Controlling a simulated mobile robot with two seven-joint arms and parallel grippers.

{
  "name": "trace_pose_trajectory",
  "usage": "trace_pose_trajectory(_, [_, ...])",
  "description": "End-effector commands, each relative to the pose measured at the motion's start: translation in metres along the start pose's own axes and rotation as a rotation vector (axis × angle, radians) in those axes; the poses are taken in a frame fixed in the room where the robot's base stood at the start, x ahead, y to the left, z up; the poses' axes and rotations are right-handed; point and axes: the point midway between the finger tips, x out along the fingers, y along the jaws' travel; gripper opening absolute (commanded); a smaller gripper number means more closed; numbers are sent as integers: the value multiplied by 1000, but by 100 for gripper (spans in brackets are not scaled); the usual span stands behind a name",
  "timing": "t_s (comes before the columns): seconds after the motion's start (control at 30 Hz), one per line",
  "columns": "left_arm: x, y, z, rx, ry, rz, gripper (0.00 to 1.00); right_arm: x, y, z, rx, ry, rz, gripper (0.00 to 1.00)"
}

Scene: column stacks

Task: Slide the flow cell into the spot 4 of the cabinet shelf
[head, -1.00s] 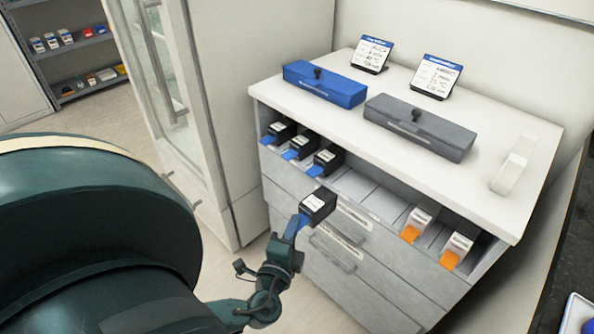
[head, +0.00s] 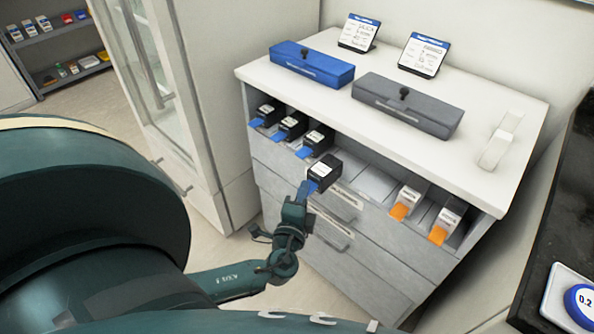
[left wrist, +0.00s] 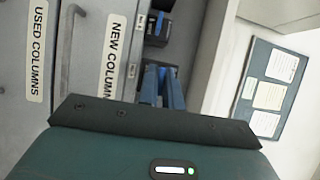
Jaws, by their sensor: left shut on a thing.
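The flow cell (head: 326,170) is a black box with a white label and a blue tab. My left gripper (head: 307,190) is shut on its blue tab and holds it in front of the cabinet shelf's open row (head: 371,184). The flow cell is just outside the row, in front of the empty space right of three similar black boxes. In the left wrist view, the blue parts at the jaws (left wrist: 162,88) point toward the shelf. The exact gap to the slot is hard to tell. My right gripper is not in view.
Black boxes with blue tabs (head: 290,128) fill the left slots; white boxes with orange tabs (head: 406,199) stand at the right. A blue case (head: 312,64) and a grey case (head: 408,105) lie on the cabinet top. Drawers with handles (head: 330,236) are below.

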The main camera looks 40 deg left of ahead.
Motion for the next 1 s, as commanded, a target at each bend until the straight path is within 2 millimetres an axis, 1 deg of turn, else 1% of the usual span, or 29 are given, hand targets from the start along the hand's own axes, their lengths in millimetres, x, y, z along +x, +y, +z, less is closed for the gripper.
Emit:
trace_pose_trajectory(0.53, [35, -1, -19, -1, -1, -3, 0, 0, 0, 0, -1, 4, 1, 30])
trace_pose_trajectory(1.0, [64, -1, -34, -2, -1, -4, 0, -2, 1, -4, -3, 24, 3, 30])
